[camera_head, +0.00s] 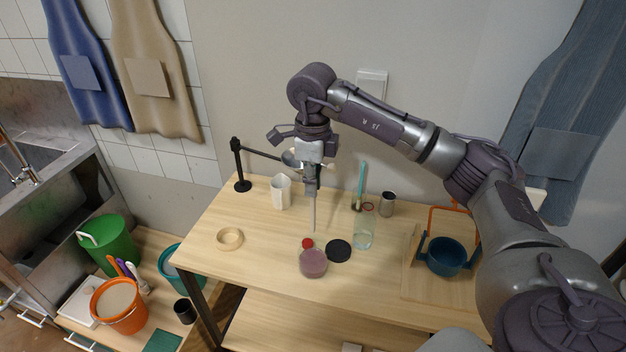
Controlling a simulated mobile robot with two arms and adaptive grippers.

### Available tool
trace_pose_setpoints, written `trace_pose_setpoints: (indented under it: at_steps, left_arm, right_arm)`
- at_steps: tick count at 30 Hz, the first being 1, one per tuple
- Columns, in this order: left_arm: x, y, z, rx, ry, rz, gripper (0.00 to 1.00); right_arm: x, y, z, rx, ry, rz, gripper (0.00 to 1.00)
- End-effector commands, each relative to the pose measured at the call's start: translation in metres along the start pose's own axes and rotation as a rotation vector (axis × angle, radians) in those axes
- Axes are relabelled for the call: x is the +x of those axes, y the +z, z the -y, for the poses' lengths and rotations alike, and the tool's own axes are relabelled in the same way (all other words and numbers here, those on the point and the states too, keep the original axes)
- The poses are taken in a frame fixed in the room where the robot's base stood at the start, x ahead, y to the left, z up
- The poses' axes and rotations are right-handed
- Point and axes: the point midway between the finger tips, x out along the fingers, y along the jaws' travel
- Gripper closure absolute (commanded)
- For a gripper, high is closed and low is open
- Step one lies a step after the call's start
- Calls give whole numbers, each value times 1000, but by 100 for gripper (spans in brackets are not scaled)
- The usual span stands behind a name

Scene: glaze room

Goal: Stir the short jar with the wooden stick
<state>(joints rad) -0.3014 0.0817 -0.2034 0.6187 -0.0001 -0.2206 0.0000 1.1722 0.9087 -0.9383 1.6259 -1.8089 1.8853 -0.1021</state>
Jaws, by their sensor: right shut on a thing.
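My right gripper (311,186) points straight down over the wooden table and is shut on the wooden stick (313,212). The stick hangs upright, its lower tip showing just above and behind the short jar in the picture. The short jar (313,265) is a low glass jar with dull pink contents, standing near the table's front edge. The stick's tip is outside the jar; its exact height above the table is hard to tell. My left gripper is not in view.
A small red object (307,243) and a black disc (339,251) lie close to the short jar. A taller clear jar (363,238), metal cup (387,204), white cup (281,193) and black stand (240,165) are nearby. A wooden ring (229,239) lies left; a blue pot (447,258) stands right.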

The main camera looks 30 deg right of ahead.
Motion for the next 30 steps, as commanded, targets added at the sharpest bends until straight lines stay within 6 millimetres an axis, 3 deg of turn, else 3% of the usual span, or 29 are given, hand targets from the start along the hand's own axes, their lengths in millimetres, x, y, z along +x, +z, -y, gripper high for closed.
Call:
trace_pose_setpoints:
  at_steps: [30]
  left_arm:
    - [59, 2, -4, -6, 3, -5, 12]
  right_arm:
    - [84, -1, 0, -2, 0, -2, 100]
